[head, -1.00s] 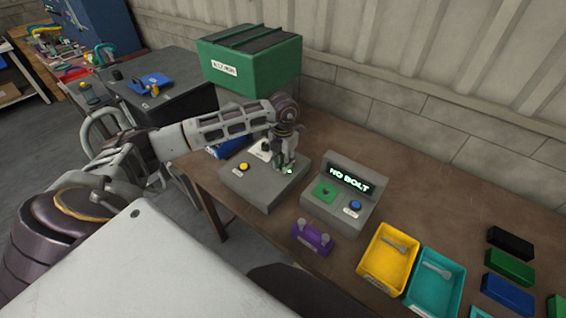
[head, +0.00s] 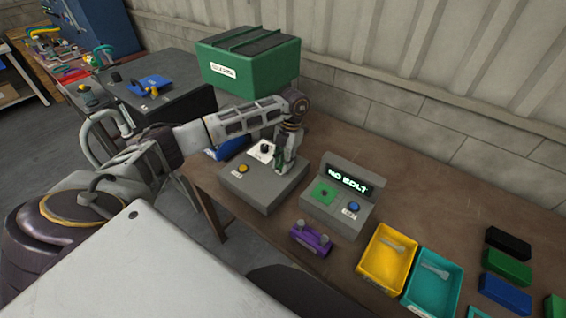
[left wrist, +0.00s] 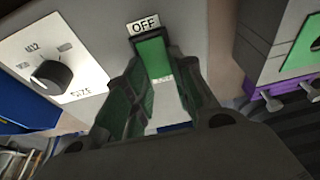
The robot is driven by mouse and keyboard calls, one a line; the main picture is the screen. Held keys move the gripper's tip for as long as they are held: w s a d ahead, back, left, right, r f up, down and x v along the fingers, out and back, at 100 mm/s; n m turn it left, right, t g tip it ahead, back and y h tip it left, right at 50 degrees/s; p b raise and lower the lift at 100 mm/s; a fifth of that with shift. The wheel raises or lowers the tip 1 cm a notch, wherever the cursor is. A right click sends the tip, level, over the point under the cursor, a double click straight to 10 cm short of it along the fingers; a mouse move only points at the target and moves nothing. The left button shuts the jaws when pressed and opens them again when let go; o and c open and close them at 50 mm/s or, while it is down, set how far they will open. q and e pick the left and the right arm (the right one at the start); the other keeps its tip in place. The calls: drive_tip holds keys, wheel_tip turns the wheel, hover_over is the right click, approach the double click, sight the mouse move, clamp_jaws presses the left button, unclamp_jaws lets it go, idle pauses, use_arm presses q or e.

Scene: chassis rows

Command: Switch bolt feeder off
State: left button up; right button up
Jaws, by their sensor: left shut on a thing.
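The grey box with the yellow button (head: 243,168) stands at the table's left end. In the left wrist view its face (left wrist: 95,22) carries a green switch (left wrist: 153,57) under a label reading OFF (left wrist: 143,24). A black size knob (left wrist: 51,76) sits on a white plate to the left. My left gripper (left wrist: 157,68) is shut on the green switch, with a dark finger on each side of it. In the head view the left gripper (head: 286,166) is at the box's right part and hides the switch. My right gripper is not in view.
A second grey box with a NO BOLT display (head: 349,181) stands close on the right. A purple fixture (head: 311,238), a yellow tray (head: 365,270) and a teal tray (head: 413,294) lie nearer the front. A green bin (head: 247,72) stands behind.

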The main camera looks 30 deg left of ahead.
use_arm(q)
drive_tip(key=o, duration=1)
drive_tip(key=shift+v, duration=6.05)
drive_tip(key=shift+f, duration=0.1)
